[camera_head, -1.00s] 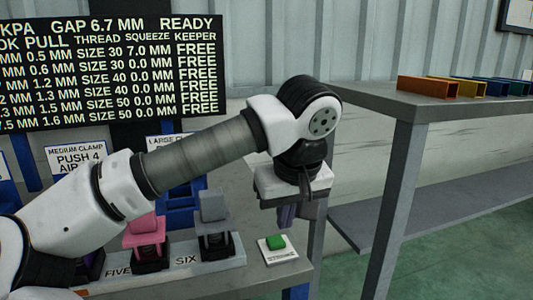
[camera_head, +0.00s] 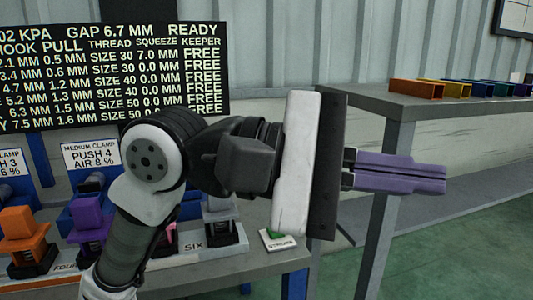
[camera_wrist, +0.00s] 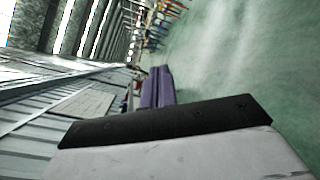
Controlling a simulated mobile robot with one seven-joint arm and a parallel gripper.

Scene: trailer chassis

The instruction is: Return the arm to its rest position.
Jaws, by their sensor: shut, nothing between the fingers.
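My gripper (camera_head: 444,179) has purple fingers that lie together, shut and empty. In the head view it points to the right, in front of the grey shelf's legs and clear of any object. My arm rises from the bottom left and bends at a white and black joint, hiding part of the bench behind it. In the wrist view the purple fingers (camera_wrist: 158,88) also lie close together, with the green floor beyond them.
A grey shelf (camera_head: 440,104) at the right holds several coloured channel pieces (camera_head: 415,89). The bench at the left carries clamps, among them an orange one (camera_head: 22,228) and a purple one (camera_head: 90,218), and a green button (camera_head: 274,236). A display board (camera_head: 110,75) stands behind. Green floor (camera_head: 470,250) is open at right.

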